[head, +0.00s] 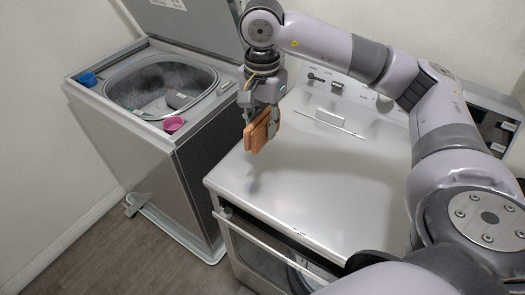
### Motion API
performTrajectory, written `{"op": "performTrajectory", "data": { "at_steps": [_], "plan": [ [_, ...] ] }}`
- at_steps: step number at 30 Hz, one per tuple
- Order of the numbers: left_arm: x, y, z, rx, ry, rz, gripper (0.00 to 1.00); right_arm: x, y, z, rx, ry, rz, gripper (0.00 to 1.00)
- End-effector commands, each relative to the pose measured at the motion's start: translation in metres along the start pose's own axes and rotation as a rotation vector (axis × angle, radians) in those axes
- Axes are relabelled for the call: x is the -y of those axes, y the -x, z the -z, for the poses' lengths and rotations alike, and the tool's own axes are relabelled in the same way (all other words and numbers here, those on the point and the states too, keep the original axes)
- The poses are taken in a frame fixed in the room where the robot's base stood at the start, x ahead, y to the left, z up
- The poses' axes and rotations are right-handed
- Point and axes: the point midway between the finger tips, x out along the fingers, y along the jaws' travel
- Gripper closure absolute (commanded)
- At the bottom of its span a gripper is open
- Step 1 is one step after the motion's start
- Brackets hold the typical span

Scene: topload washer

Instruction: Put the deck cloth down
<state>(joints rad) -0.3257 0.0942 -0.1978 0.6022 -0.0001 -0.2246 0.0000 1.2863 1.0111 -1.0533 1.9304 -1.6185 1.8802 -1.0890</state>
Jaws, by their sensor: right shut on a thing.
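My right gripper (262,118) points down near the middle of the head view. It is shut on an orange-brown folded cloth (258,134), most likely the deck cloth. The cloth hangs above the left part of a silver machine top (330,170), with a dim shadow or reflection below it, and looks clear of the surface. The gripper's fingers hide part of the cloth. My left gripper is not in the head view.
A topload washer (195,150) with its lid (190,25) raised stands at the left. A blue cap (88,79) and a pink cup (174,124) are on its deck. Knobs (337,87) line the back of the silver machine. Its top is mostly clear.

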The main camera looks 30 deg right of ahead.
Motion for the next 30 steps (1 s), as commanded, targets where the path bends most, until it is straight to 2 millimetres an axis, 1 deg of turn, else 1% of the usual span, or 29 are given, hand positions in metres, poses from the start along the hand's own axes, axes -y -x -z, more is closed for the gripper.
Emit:
{"op": "performTrajectory", "data": {
  "at_steps": [1, 3, 7, 10, 14, 15, 19, 24, 30],
  "plan": [
    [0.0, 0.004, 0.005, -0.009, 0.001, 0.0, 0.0, -0.002, -0.012, 0.0, 0.001, 0.001, -0.006, 0.95],
    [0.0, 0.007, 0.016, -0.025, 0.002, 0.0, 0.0, -0.001, -0.027, -0.001, 0.001, 0.001, -0.005, 0.95],
    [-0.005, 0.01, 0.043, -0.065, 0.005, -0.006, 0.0, -0.001, -0.045, 0.0, 0.0, 0.001, -0.002, 0.95],
    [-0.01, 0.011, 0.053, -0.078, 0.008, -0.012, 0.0, 0.0, -0.052, 0.0, 0.001, 0.001, -0.001, 0.95],
    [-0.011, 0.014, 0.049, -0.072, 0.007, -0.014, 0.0, -0.001, -0.069, -0.001, 0.001, 0.001, -0.004, 0.95],
    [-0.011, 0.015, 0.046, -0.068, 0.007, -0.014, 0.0, -0.001, -0.075, -0.001, 0.002, 0.001, -0.004, 0.95],
    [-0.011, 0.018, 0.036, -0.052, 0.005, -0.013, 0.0, -0.001, -0.091, 0.0, 0.001, 0.0, -0.002, 0.95],
    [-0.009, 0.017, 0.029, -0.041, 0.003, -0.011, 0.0, 0.0, -0.094, 0.0, 0.0, 0.001, 0.002, 0.95],
    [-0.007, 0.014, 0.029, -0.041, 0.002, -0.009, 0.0, 0.0, -0.097, 0.0, 0.0, 0.001, 0.001, 0.95]
  ]
}}
